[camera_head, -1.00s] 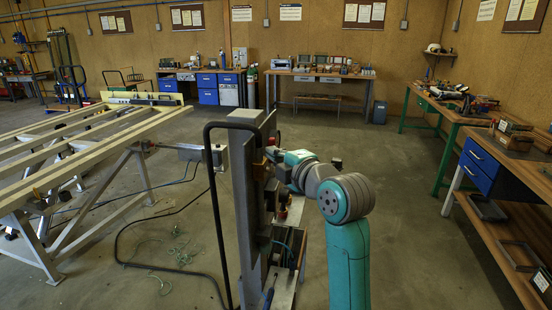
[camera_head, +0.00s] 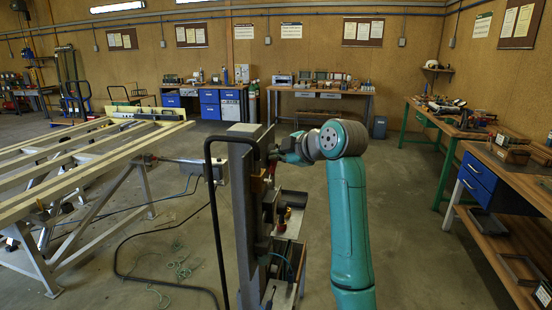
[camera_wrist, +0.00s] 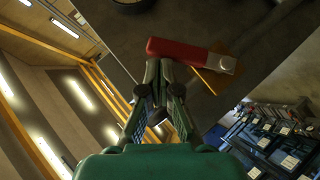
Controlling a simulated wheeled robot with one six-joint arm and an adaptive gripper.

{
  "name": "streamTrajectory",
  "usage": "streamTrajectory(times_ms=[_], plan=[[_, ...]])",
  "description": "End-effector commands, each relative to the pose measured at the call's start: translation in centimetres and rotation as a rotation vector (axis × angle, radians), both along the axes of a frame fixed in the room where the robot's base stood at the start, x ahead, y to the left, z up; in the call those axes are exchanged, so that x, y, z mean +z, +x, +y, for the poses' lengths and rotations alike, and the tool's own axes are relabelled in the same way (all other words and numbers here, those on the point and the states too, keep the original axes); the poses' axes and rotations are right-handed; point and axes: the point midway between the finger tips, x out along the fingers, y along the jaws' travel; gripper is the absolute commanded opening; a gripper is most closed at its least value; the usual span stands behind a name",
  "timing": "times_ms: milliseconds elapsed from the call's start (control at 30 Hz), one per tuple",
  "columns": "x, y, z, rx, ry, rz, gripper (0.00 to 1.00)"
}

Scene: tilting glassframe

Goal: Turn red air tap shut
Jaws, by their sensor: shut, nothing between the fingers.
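The red tap lever (camera_wrist: 185,53) lies across the upper middle of the wrist view against a dark flat surface. It ends at the right in a pale metal hub (camera_wrist: 224,64), beside a brass-coloured piece (camera_wrist: 215,82). My gripper (camera_wrist: 158,72) is shut and empty, its fingertips just below the left part of the lever. I cannot tell whether they touch it.
A black bent rail (camera_head: 211,215) stands left of the post. A large slatted tilting frame (camera_head: 85,165) fills the left side. A shelf with tools (camera_head: 285,255) sits low at the post. Workbenches (camera_head: 500,165) line the right wall. The floor right of my arm is clear.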

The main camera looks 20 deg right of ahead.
Motion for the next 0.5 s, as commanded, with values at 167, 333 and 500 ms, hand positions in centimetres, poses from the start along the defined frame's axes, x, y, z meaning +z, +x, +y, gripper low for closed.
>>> streamTrajectory(times_ms=[167, 333, 500], plan=[[-0.8, 0.9, -0.5, 0.0, -0.001, 0.0, 0.0], [-1.5, 1.6, -0.9, 0.001, -0.002, -0.001, 0.0], [-2.1, 2.1, -1.2, 0.001, -0.003, -0.001, 0.0]])
